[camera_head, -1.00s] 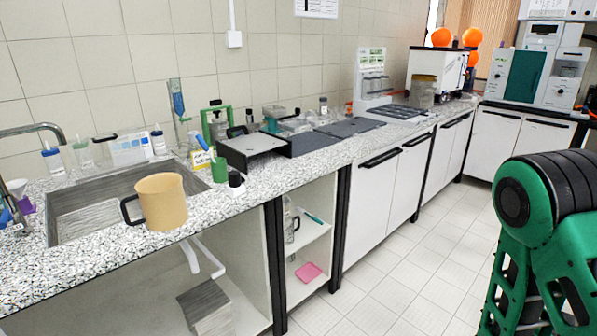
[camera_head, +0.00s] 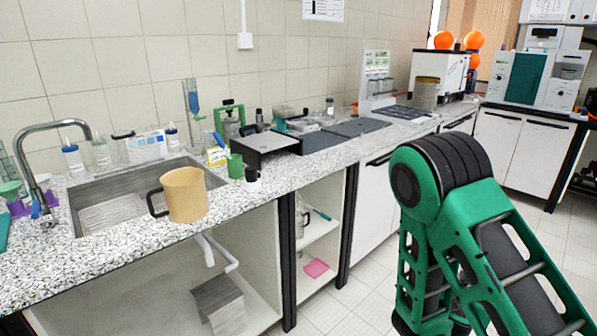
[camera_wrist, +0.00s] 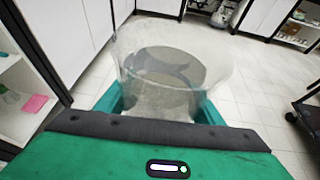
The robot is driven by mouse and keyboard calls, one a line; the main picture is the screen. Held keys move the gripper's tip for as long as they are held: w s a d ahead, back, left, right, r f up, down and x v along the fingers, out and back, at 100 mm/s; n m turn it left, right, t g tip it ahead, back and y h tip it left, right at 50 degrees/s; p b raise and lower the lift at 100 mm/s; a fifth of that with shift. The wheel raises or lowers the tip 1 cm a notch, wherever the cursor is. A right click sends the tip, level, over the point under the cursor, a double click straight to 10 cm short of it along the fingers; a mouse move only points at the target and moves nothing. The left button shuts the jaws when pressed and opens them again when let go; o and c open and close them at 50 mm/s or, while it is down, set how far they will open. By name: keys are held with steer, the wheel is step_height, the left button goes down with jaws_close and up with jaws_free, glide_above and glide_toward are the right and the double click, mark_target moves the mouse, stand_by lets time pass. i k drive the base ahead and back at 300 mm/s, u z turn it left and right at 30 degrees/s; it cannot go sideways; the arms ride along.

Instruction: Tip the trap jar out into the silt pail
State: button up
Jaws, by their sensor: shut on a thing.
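My gripper (camera_wrist: 162,108) is shut on a clear jar (camera_wrist: 172,72), taken to be the trap jar, with its green fingers on either side. The jar is see-through, with a greyish layer inside, and it is held over the tiled floor. In the head view neither the jar nor my gripper can be made out; only my green arm shows at the right. A tan pail (camera_head: 184,194) with a dark side handle stands upright on the speckled counter, at the sink's front right edge. It looks like the silt pail; its inside is hidden.
A sink (camera_head: 115,205) with a curved tap (camera_head: 35,132) lies left of and behind the pail. A green mug (camera_head: 235,166) and a black-topped device (camera_head: 262,142) stand to the right. Open shelves (camera_head: 316,232) are below the counter. The floor before the cabinets is clear.

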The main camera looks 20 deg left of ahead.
mark_target(184, 189)
steer(key=u, duration=0.9)
